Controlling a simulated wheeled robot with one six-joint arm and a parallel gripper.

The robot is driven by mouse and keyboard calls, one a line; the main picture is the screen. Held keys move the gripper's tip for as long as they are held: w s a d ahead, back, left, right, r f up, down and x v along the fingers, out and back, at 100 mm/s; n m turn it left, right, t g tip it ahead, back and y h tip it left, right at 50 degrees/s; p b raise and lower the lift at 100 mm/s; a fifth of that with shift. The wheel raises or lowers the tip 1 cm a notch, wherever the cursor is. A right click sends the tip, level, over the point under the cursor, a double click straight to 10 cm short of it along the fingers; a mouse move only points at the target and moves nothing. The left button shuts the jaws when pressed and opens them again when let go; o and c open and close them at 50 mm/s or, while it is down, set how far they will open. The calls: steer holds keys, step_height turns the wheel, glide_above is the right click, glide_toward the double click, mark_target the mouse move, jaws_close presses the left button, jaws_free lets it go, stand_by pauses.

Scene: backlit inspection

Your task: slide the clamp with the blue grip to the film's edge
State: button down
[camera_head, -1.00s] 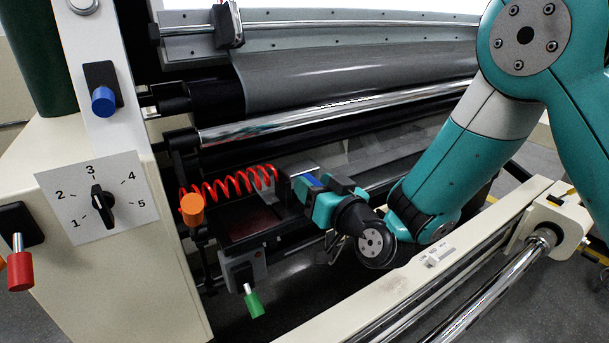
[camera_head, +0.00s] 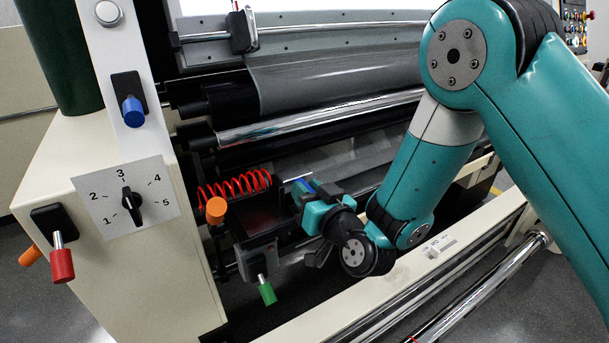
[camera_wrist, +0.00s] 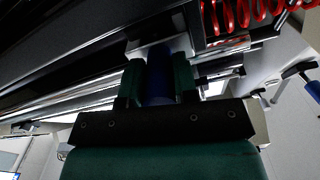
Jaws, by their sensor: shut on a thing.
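The clamp's blue grip (camera_head: 312,185) shows as a small blue patch between the teal fingers of my gripper (camera_head: 306,196). In the wrist view the blue grip (camera_wrist: 159,78) stands between the two fingers, and my gripper (camera_wrist: 158,85) is shut on it. The clamp's dark body is mostly hidden by my gripper, close to the right end of a red spring (camera_head: 234,186). A grey translucent film (camera_head: 345,78) runs over the upper rollers. A lower stretch of film (camera_head: 350,160) lies behind and right of my gripper; its edge near the clamp is not clear.
An orange knob (camera_head: 216,210) and a green-handled lever (camera_head: 266,289) sit left of and below my gripper. A cream cabinet with a numbered dial (camera_head: 131,199), a blue knob (camera_head: 133,111) and a red handle (camera_head: 62,264) stands at left. A cream rail (camera_head: 350,300) runs in front.

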steer(key=shift+s+a, duration=0.25)
steer(key=shift+a, duration=0.1)
steer(key=c, duration=0.9)
jaws_free()
